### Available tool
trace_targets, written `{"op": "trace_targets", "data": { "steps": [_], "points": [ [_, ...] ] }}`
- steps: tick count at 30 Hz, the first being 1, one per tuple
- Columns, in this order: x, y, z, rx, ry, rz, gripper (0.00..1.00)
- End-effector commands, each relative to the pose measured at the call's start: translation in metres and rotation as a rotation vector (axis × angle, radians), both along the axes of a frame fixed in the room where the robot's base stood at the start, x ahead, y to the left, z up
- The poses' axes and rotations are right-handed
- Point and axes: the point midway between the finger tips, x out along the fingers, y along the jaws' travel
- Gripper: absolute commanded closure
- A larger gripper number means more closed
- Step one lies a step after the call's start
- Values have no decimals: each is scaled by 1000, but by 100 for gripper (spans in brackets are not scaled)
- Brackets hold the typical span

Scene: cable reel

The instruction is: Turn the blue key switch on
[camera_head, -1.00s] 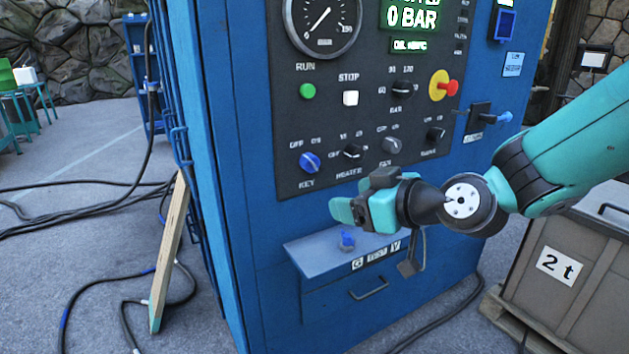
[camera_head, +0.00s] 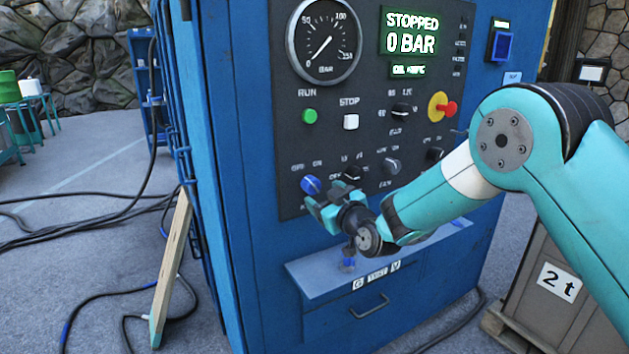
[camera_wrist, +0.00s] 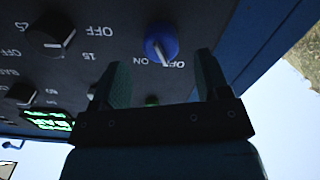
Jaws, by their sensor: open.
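The blue key switch (camera_head: 311,185) is a round blue knob at the lower left of the dark control panel (camera_head: 335,130). In the wrist view the blue knob (camera_wrist: 161,42) sits beyond and between my fingertips, with OFF and ON lettering beside it. My gripper (camera_head: 318,205) is just in front of and slightly below the knob in the head view. In the wrist view its two fingers (camera_wrist: 160,75) are apart with nothing between them. No contact with the knob is visible.
A black heater knob (camera_head: 352,173) is just right of the key switch. A green RUN button (camera_head: 310,116), white STOP button (camera_head: 351,122) and red emergency button (camera_head: 447,109) are above.

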Motion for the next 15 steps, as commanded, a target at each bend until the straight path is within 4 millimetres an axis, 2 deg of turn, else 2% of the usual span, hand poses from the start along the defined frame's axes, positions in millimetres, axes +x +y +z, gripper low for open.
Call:
{"op": "trace_targets", "data": {
  "steps": [6, 15],
  "points": [
    [30, 20, 1, 2, -1, 2, 31],
    [43, 30, 0, 0, 2, 1, 31]
  ]
}}
